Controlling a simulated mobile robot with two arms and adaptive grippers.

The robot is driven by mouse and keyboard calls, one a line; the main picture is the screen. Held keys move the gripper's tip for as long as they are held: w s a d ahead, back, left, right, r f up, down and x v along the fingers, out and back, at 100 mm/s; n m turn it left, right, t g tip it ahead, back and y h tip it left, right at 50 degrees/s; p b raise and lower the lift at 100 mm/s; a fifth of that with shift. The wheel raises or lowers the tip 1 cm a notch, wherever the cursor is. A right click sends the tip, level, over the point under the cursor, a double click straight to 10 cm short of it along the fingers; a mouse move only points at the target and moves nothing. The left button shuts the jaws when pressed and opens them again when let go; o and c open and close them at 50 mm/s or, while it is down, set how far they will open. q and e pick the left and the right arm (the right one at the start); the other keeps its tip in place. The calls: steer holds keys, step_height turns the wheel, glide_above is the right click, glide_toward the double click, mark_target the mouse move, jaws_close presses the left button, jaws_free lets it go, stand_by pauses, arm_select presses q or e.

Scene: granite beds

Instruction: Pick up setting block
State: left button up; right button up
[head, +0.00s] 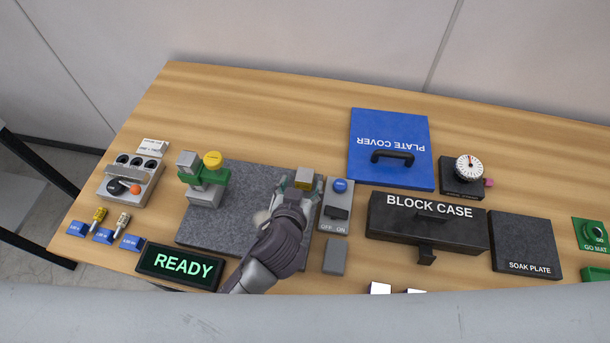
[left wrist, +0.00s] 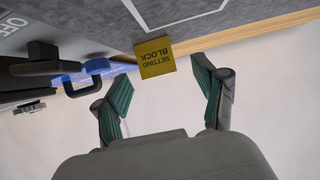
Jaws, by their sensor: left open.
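The setting block (head: 304,177) sits at the right part of the grey granite plate (head: 247,208) in the head view. It also shows in the left wrist view as a yellow-faced block (left wrist: 155,58) with "SETTING BLOCK" on it. My left gripper (head: 301,185) is open at the block, with one fingertip on either side of it in the head view. In the left wrist view, the fingers (left wrist: 162,84) are spread and the block shows between and just past their tips. No contact is visible. My right gripper is not in view.
A green stand with a yellow knob (head: 213,160) is on the plate's left. An OFF/ON switch box (head: 337,212) stands close right of my gripper. The blue plate cover (head: 365,135), black block case (head: 428,230) and soak plate (head: 525,245) lie farther right. A READY display (head: 180,266) is in front.

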mark_target(303, 180)
arm_select(q)
steer(key=p+x, duration=0.1)
steer(key=x, duration=0.3)
steer(key=shift+w+d, duration=0.1)
steer(key=shift+w, duration=0.15)
steer(key=shift+s+r, duration=0.1)
steer(key=shift+s, duration=0.05)
steer(key=c, duration=0.4)
jaws_close()
